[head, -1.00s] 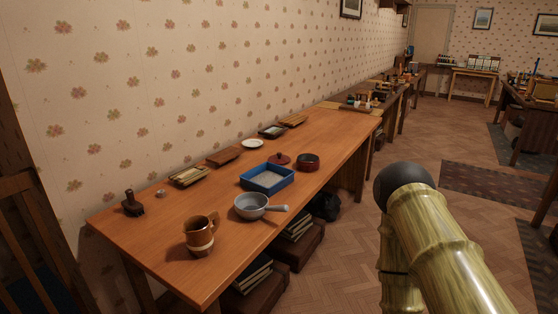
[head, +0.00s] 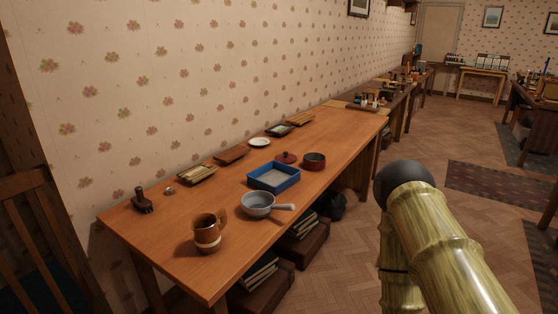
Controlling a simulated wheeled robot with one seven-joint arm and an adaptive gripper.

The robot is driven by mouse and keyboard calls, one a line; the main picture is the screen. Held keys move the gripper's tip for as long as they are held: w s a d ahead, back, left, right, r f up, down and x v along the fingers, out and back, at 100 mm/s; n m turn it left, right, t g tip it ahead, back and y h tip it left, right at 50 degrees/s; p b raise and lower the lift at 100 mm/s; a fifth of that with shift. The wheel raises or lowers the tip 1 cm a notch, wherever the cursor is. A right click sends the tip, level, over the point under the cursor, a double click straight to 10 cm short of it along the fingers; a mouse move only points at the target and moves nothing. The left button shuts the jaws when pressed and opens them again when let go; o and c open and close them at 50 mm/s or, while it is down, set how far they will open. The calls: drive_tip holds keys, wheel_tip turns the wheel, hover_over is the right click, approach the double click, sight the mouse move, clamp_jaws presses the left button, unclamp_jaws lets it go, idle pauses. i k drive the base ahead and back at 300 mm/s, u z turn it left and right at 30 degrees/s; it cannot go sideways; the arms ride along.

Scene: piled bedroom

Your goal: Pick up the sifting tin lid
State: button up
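A dark red round lid with a small knob (head: 286,158) lies on the wooden table in the head view, behind a blue rectangular tray. It looks like the sifting tin lid, though it is small in the picture. A dark red round tin (head: 314,161) stands just to its right, apart from it. My arm shows at the lower right, in front of the floor and clear of the table. My gripper is out of view.
The table (head: 185,262) runs along the wall. The blue tray (head: 274,177), a grey pan (head: 258,204) and a brown mug (head: 207,235) stand nearer.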

sight(285, 158)
drive_tip(key=u, duration=0.05)
drive_tip(key=k, duration=0.4)
drive_tip(key=z, duration=0.9)
drive_tip(key=i, duration=1.5)
drive_tip(key=u, duration=0.5)
drive_tip(key=i, duration=1.1)
drive_tip(key=u, duration=1)
drive_tip(key=i, duration=0.2)
drive_tip(key=u, duration=0.1)
